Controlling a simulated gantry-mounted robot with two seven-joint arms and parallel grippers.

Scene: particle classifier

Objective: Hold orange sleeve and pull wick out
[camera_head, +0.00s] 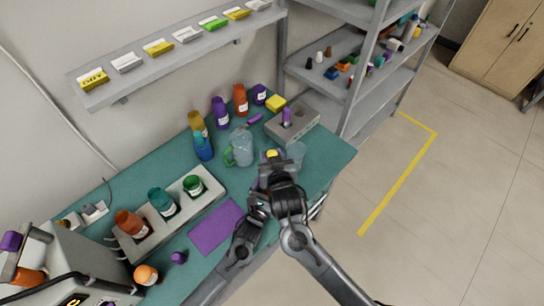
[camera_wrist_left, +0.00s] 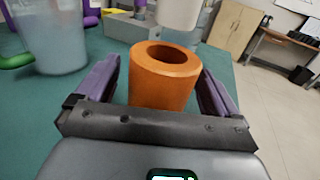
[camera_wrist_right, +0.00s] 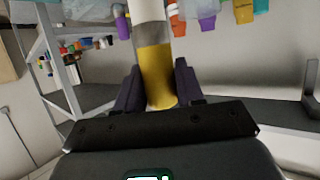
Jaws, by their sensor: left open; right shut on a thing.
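The orange sleeve (camera_wrist_left: 163,80) is a hollow cylinder, upright between the fingers of my left gripper (camera_wrist_left: 160,90) in the left wrist view. The left gripper is open, with a finger on each side of the sleeve. The white part of the wick (camera_wrist_left: 179,12) shows above the sleeve's open top, with its lower end apart from the hole. My right gripper (camera_wrist_right: 157,88) is shut on the yellow end of the wick (camera_wrist_right: 156,70); its white part extends away beyond. In the head view the right gripper (camera_head: 272,160) hides the sleeve and most of the left gripper.
A glass pitcher with a green handle (camera_head: 241,150) stands close by on the teal table. A grey box (camera_head: 300,122), a clear cup (camera_head: 297,150) and several coloured bottles stand behind. A purple mat (camera_head: 216,228) and a bottle rack (camera_head: 128,248) lie left. The shelf rack (camera_head: 352,75) is behind right.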

